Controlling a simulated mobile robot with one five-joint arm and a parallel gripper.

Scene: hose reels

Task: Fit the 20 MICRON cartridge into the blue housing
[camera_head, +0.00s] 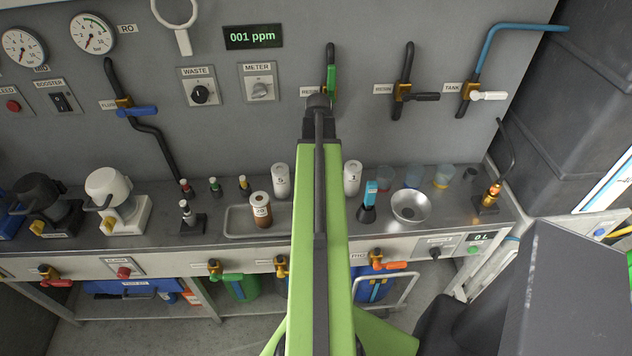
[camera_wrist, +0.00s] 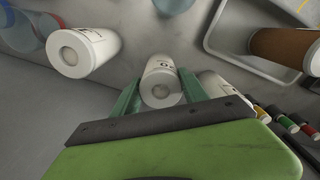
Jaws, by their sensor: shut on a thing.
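In the wrist view my gripper (camera_wrist: 160,80) is shut on a white cylindrical cartridge (camera_wrist: 163,68), one finger on each side. Its pale round end with a grey centre faces the camera; its dark print is only partly visible, so I cannot read the marking. In the head view my green arm hides the gripper and the held cartridge. A blue unit (camera_head: 8,224) at the left edge of the counter is cut off by the frame; I cannot confirm that it is the blue housing.
White cartridges (camera_head: 280,181) and (camera_head: 352,178) stand either side of my arm. A white unit (camera_head: 112,198), black unit (camera_head: 46,201), small bottles (camera_head: 187,212) and metal bowl (camera_head: 410,206) crowd the counter.

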